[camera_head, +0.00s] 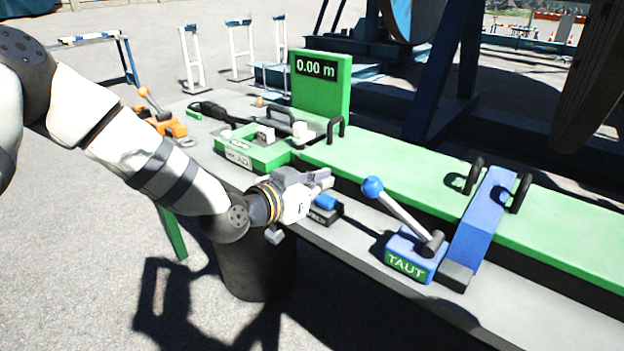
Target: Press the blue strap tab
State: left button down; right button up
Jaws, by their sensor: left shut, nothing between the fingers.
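The blue strap tab (325,202) sits on top of a small dark block with white lettering at the near edge of the bench. My left gripper (326,179) reaches in from the left, with its fingers shut and empty. In the picture its fingertips lie just above the blue tab. I cannot tell the exact gap between them. The gripper and wrist hide the left part of the dark block. My right gripper is out of view.
A blue TAUT box (408,262) with a ball-ended lever (398,208) stands to the right, beside a blue clamp (483,225) with black handles. Behind are a green display (320,85) reading 0.00 m and a green unit (252,152). Orange tools lie at the left end.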

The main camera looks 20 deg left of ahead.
pick_arm(q)
jog(key=shift+f, duration=0.95)
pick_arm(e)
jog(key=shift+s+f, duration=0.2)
